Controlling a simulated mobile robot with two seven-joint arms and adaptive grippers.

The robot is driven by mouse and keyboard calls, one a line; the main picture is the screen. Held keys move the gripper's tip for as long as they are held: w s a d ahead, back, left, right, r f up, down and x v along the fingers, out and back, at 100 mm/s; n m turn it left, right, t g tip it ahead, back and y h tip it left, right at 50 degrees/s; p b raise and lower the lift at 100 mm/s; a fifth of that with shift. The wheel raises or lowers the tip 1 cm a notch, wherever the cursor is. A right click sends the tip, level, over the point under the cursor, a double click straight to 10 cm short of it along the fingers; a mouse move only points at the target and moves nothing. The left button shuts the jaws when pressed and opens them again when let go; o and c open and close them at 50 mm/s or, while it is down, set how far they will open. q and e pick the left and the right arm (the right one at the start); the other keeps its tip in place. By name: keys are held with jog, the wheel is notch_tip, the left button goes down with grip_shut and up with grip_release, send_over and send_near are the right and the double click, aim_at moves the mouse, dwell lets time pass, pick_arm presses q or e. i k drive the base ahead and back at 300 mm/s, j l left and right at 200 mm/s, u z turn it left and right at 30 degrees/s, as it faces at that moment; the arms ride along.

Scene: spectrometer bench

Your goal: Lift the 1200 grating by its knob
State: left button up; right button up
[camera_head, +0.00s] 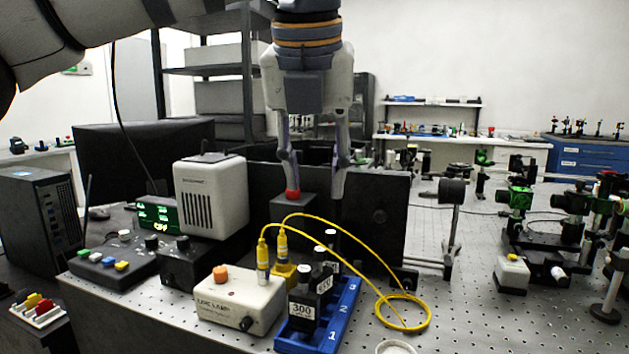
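A blue tray (342,318) marked 1, 2 and 3 holds dark upright gratings. The front grating (302,311) is labelled 300. The middle (323,284) and rear (331,244) gratings have pale labels too small to read, so I cannot tell which is the 1200. My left gripper (315,192) hangs pointing down behind the tray. Its two fingers are apart with nothing between them. Its left fingertip overlaps a red knob (292,195) on a dark block (290,209); I cannot tell whether they touch. My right gripper is not in view.
A yellow fibre cable (345,232) arches over the tray from a white lamp box (240,300). A beige housing (211,195) stands to the left and a dark upright panel (377,212) behind.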

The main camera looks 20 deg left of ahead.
aim_at(332, 261)
jog(key=k, duration=1)
